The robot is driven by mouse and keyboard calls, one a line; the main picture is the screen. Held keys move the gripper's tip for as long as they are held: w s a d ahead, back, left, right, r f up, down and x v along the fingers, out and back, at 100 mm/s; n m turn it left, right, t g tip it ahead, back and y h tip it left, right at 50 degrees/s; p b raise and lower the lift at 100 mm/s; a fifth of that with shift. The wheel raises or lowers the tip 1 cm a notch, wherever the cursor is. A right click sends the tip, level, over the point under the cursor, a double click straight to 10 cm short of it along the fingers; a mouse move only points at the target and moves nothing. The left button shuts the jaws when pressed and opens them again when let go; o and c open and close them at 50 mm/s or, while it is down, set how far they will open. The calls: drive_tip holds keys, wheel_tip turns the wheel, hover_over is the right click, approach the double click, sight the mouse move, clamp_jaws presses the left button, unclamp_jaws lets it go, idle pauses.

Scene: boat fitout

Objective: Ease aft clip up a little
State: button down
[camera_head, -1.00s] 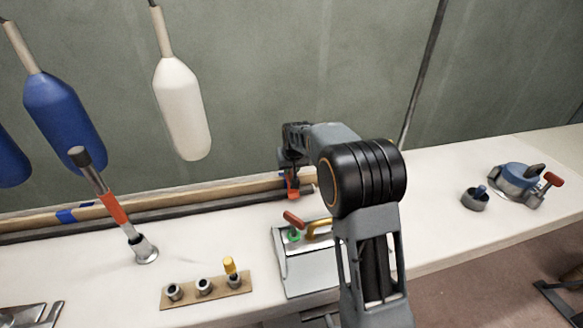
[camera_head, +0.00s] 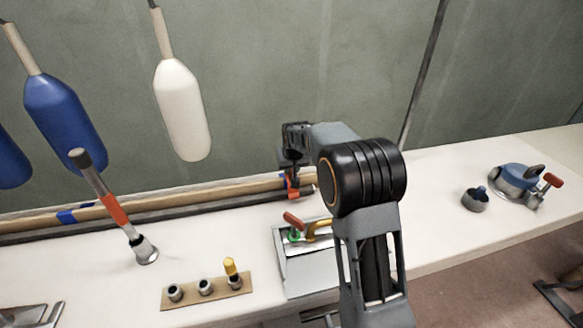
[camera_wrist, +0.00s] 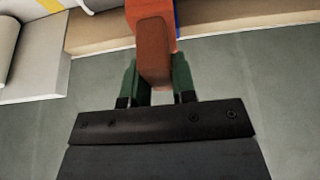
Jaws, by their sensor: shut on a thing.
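The clip, an orange-red lever piece (camera_head: 292,187), stands at the wooden rail along the back of the bench in the head view. In the wrist view the clip (camera_wrist: 153,52) runs down from the rail between my fingers. My gripper (camera_wrist: 156,84) has its two dark green fingers shut on the clip's lever, one on each side. In the head view my gripper (camera_head: 293,162) is just above the rail and partly hidden by my own arm. Whether the clip is still seated on the rail cannot be told.
A grey box (camera_head: 310,272) with a red lever (camera_head: 293,219) and yellow handle stands close in front. A board with sockets (camera_head: 205,289), an orange-banded rod (camera_head: 115,208) and hanging fenders (camera_head: 181,108) are to the left.

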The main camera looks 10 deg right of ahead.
drive_tip(key=shift+r, duration=0.6)
drive_tip(key=c, duration=0.8)
unclamp_jaws()
drive_tip(key=shift+f, duration=0.15)
drive_tip(key=shift+c, duration=0.2)
drive_tip(key=p+v, duration=0.1)
drive_tip(key=v, duration=1.2)
drive_tip(key=s+r+p, duration=0.2)
drive_tip(key=s+p, duration=0.3)
drive_tip(key=s, duration=0.8)
drive_tip(key=s+r+p, duration=0.2)
drive_tip(key=s+p, duration=0.3)
drive_tip(key=s, duration=0.9)
drive_tip(key=shift+r+g+p, duration=0.35)
drive_tip(key=shift+r+g, duration=0.05)
